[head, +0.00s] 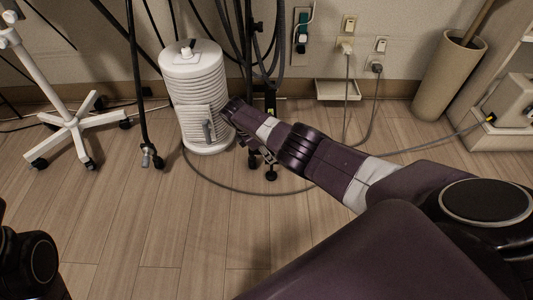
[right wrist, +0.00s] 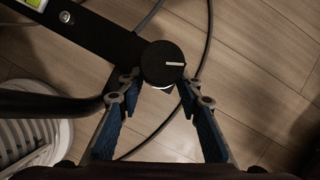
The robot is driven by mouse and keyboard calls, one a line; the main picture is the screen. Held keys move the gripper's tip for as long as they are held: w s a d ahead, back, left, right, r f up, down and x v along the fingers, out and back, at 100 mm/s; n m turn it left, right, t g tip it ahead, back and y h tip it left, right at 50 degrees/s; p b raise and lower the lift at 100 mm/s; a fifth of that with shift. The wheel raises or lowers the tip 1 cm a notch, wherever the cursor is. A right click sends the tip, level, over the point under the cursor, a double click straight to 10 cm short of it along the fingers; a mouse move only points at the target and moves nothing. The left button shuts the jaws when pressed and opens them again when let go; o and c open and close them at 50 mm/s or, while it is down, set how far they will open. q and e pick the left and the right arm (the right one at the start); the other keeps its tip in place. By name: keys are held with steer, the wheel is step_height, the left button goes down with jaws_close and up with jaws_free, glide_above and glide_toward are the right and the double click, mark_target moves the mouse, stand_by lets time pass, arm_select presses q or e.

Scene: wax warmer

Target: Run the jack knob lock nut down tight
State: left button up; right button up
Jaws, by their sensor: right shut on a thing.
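The round black jack knob (right wrist: 162,62) with a white line on its face shows in the right wrist view, at the end of a flat black bar (right wrist: 105,38). My right gripper (right wrist: 160,84) has one fingertip on each side of the knob's near edge and is shut on it. A small pale piece shows just under the knob's edge; I cannot tell whether it is the lock nut. In the head view my right arm reaches to the black stand beside the white ribbed unit, and the knob cannot be made out there. My left gripper is out of view.
The white ribbed unit (head: 189,80) stands just left of my right wrist. A grey cable (head: 225,187) loops over the wood floor. A white wheeled stand (head: 75,125) is at left, a beige bin (head: 447,78) at right. The front floor is clear.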

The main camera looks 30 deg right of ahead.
steer(key=o, duration=1.2)
steer(key=shift+c, duration=0.2)
steer(key=v, duration=1.2)
